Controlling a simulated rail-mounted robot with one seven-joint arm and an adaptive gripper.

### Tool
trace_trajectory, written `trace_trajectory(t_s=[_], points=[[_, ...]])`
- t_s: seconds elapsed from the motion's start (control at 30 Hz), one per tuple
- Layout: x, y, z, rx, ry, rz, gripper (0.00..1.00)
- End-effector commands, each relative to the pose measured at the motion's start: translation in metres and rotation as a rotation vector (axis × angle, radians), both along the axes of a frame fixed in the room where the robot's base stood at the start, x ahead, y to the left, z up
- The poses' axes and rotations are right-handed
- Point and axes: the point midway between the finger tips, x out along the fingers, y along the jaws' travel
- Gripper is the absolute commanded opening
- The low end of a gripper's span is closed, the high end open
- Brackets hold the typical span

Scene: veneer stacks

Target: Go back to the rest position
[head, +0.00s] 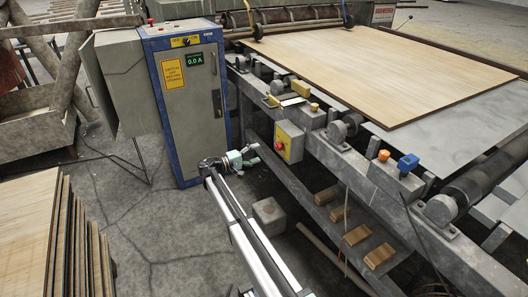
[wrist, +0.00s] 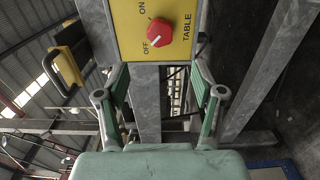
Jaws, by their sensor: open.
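My gripper (head: 252,154) is open and empty, left of and slightly below a yellow switch box in the head view. In the wrist view, its two green-padded fingers (wrist: 160,88) are spread apart with nothing between them. The yellow switch box (head: 290,141) is fixed to the side of the machine frame. In the wrist view, the box (wrist: 127,42) is ahead of the fingertips and bears a red knob (wrist: 161,32) labelled ON, OFF and TABLE. The knob's white mark lies toward OFF. I see no contact between gripper and knob.
A blue-edged control cabinet (head: 190,105) displaying 0.0 A stands left of my gripper. The machine frame (head: 350,165) with a veneer sheet (head: 390,65) on top runs along the right. A veneer stack (head: 30,235) stands at lower left. Open floor (head: 140,225) lies between.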

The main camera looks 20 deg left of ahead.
Motion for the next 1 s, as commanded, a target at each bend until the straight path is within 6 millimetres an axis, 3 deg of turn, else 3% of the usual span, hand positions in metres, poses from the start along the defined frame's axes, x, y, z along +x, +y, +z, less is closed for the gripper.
trace_trajectory(t_s=[0.2,0.67,0.77,0.87,1.0], points=[[-0.009,0.006,0.000,0.000,0.000,-0.001,0.68],[-0.009,0.006,0.000,-0.004,0.003,0.000,0.68],[-0.010,0.006,-0.013,0.019,0.063,0.012,0.68],[-0.027,-0.012,-0.037,0.080,0.171,0.019,0.68],[-0.061,-0.065,-0.104,0.163,0.359,0.002,0.68]])
